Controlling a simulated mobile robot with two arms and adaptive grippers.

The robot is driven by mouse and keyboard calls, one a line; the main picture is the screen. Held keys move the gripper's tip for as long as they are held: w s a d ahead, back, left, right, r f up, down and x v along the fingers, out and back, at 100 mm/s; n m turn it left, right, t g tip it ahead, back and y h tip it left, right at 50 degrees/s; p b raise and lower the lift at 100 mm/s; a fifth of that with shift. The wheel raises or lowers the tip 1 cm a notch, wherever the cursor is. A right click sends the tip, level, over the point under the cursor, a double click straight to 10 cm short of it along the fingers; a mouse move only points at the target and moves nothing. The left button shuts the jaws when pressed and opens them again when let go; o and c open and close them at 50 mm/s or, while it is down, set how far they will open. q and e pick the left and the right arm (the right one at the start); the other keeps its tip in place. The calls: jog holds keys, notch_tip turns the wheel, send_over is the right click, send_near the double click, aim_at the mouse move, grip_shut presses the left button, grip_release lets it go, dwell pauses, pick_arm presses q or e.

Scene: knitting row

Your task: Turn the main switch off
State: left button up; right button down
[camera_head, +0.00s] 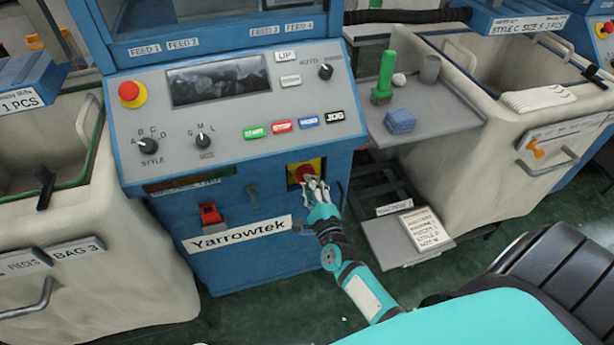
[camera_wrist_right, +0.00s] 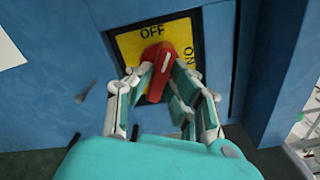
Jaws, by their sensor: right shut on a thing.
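The main switch is a red knob (camera_head: 302,172) on a yellow plate (camera_head: 316,163), low on the right of the blue machine's front. In the right wrist view the red knob (camera_wrist_right: 164,66) has a white mark, with OFF above it and ON to its right on the yellow plate (camera_wrist_right: 128,44). The knob's marked end points up, leaning slightly right of OFF. My right gripper (camera_head: 318,188) is at the switch, its fingers closed on either side of the knob; it also shows in the right wrist view (camera_wrist_right: 161,75). My left gripper is out of view.
Above is a control panel (camera_head: 225,105) with a red emergency button (camera_head: 129,91), dials and coloured buttons. A red lever switch (camera_head: 209,213) sits left of the main switch. At right, a grey shelf (camera_head: 440,115) holds a green tool (camera_head: 384,80) and blue block (camera_head: 399,121).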

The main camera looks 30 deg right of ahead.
jog(key=shift+n, duration=0.6)
jog(key=shift+n+p, duration=0.45)
jog(key=shift+n, duration=0.25)
jog(key=n+p, duration=0.1)
jog(key=n, duration=0.2)
jog(key=c, duration=1.5)
grip_release()
